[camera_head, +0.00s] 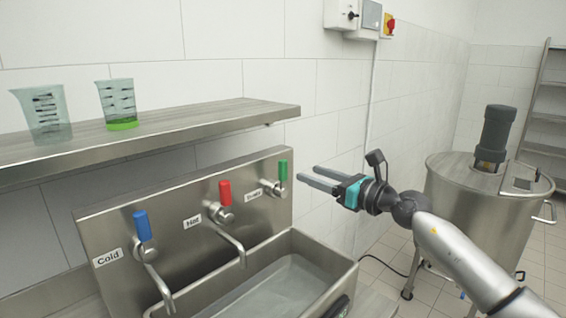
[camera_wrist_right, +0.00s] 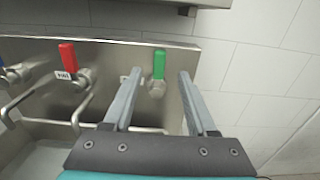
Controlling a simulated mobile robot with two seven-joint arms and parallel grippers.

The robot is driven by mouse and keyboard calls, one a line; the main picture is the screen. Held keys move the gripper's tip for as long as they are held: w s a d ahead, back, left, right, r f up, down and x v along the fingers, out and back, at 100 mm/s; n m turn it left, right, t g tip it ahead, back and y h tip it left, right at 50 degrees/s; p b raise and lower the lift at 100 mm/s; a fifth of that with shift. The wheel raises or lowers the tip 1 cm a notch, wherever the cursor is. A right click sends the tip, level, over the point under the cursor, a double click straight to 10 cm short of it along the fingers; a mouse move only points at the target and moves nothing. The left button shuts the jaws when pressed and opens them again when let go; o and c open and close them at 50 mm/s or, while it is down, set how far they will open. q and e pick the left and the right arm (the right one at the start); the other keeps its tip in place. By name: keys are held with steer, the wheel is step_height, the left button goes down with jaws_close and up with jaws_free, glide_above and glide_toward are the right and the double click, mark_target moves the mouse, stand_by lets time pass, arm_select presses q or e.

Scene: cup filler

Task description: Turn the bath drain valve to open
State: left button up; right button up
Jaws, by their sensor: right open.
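The drain valve with its green handle (camera_head: 283,170) sits at the right end of the steel backplate, and its handle points up. Its label is too small to read surely. In the right wrist view the green handle (camera_wrist_right: 159,64) shows between and beyond the two fingers. My right gripper (camera_head: 317,179) is open and empty, to the right of the green handle and apart from it. The fingers also show in the wrist view (camera_wrist_right: 155,92). My left gripper is not in view.
The red Hot valve (camera_head: 225,193) and blue Cold valve (camera_head: 142,226) are to the left, with spouts over the steel basin (camera_head: 318,248) holding water. A shelf (camera_head: 190,122) above carries two beakers. A steel tank (camera_head: 470,215) stands right.

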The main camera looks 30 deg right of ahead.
mark_target(286, 165)
steer(key=shift+x, duration=5.15)
jaws_close()
